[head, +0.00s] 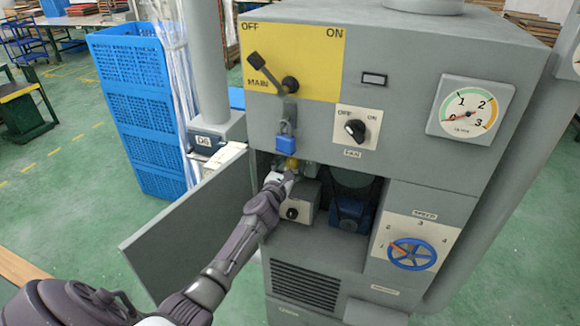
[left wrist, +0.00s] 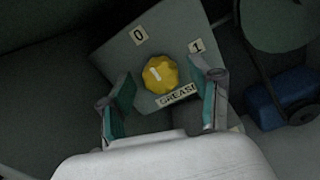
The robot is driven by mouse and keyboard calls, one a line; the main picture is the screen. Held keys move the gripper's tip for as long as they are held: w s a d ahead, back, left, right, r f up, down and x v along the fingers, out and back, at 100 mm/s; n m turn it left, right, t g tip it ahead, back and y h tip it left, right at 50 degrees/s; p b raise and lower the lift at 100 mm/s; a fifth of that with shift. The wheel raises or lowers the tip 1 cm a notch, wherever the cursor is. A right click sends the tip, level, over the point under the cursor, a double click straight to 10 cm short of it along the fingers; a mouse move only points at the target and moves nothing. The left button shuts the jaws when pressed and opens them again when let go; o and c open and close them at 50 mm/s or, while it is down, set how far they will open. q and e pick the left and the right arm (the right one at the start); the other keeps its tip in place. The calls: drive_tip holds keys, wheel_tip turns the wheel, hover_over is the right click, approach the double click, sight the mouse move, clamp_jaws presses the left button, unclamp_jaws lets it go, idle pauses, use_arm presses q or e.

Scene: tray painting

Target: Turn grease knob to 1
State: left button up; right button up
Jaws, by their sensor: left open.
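The yellow grease knob (left wrist: 164,74) sits on a grey plate (left wrist: 118,50) marked 0 and 1, with a GREASE label (left wrist: 178,96) below it. Its short white mark is left of its middle, on the side of the 0 rather than the 1. In the head view a yellow bit of the knob (head: 292,163) shows inside the open cabinet, just above my left gripper (head: 280,178). In the left wrist view my left gripper (left wrist: 166,88) is open, one finger on each side of the knob, with visible gaps. My right gripper is out of view.
The open cabinet door (head: 190,225) stands left of my left arm. A blue padlock (head: 286,142) hangs above the opening. A dark blue part (head: 350,212) sits right of the knob plate. The blue handwheel (head: 412,255) and fan switch (head: 356,129) are outside the opening.

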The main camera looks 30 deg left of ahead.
use_arm(q)
drive_tip(key=c, duration=1.1)
drive_tip(key=shift+c, duration=0.2)
drive_tip(key=shift+m, duration=0.3)
drive_tip(key=m+p, duration=0.1)
drive_tip(key=m, duration=0.3)
drive_tip(key=shift+d, duration=0.1)
drive_tip(key=m, duration=0.4)
drive_tip(key=shift+f+m+p, duration=0.1)
drive_tip(key=shift+m+p, duration=0.25)
drive_tip(key=shift+m, duration=0.05)
drive_tip(key=m, duration=0.4)
drive_tip(key=shift+f+p, duration=0.1)
drive_tip(key=shift+p, duration=0.2)
drive_tip(key=shift+f+m, duration=0.1)
drive_tip(key=shift+m, duration=2.2)
